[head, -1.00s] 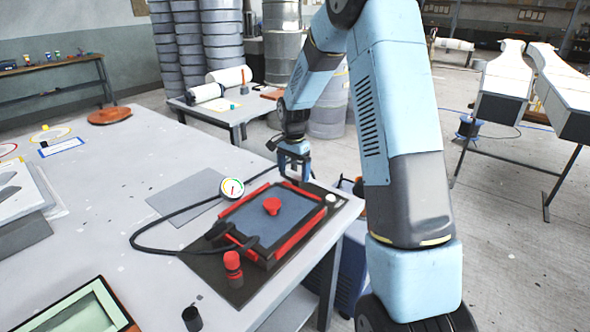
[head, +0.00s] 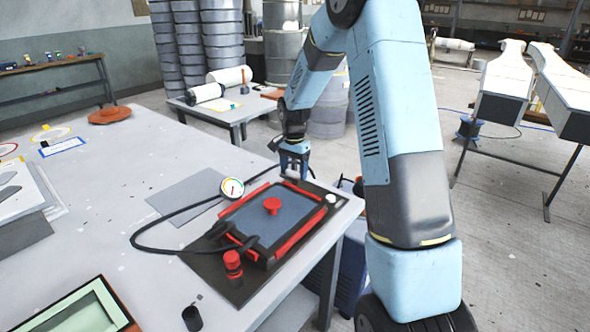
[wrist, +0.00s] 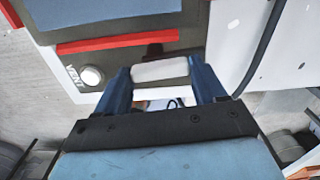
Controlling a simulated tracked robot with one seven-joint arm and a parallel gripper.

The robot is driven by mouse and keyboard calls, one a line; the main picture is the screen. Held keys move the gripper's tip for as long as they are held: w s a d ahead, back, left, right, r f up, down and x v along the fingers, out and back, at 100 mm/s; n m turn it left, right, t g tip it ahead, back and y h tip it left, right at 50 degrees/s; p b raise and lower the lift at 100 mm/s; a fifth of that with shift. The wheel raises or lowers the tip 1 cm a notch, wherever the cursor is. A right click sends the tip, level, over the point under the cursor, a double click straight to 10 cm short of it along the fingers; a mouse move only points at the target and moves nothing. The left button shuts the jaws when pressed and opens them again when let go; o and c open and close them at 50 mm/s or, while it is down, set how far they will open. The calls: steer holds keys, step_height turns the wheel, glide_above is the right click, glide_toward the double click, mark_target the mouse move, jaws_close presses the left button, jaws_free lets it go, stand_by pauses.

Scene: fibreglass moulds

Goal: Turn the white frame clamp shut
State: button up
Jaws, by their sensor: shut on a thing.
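The white frame clamp (wrist: 160,70) shows in the wrist view as a pale bar across the gap between my two blue fingers. My gripper (wrist: 160,82) is shut on it, with one finger at each end of the bar. In the head view my gripper (head: 294,173) points down at the far edge of the frame (head: 295,236), which has red bars around a blue-grey panel. The clamp is mostly hidden there by the fingers. How far it is turned cannot be made out.
A white vent knob (wrist: 91,75) sits beside the clamp. A red knob (head: 272,205) stands on the panel, and a red-topped fitting (head: 233,264) stands at the near corner. A gauge (head: 232,187) and black hose (head: 150,247) lie left. Bare tabletop (head: 110,190) extends further left.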

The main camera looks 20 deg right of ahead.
steer(key=n, duration=0.4)
steer(key=shift+a+r, duration=0.1)
steer(key=shift+a, duration=0.05)
steer(key=n, duration=0.4)
steer(key=shift+n, duration=0.3)
steer(key=n, duration=0.4)
steer(key=shift+s, duration=0.2)
steer(key=shift+s+n, duration=0.1)
steer(key=shift+n, duration=1.9)
steer(key=o, duration=0.8)
steer(key=shift+o, duration=1.2)
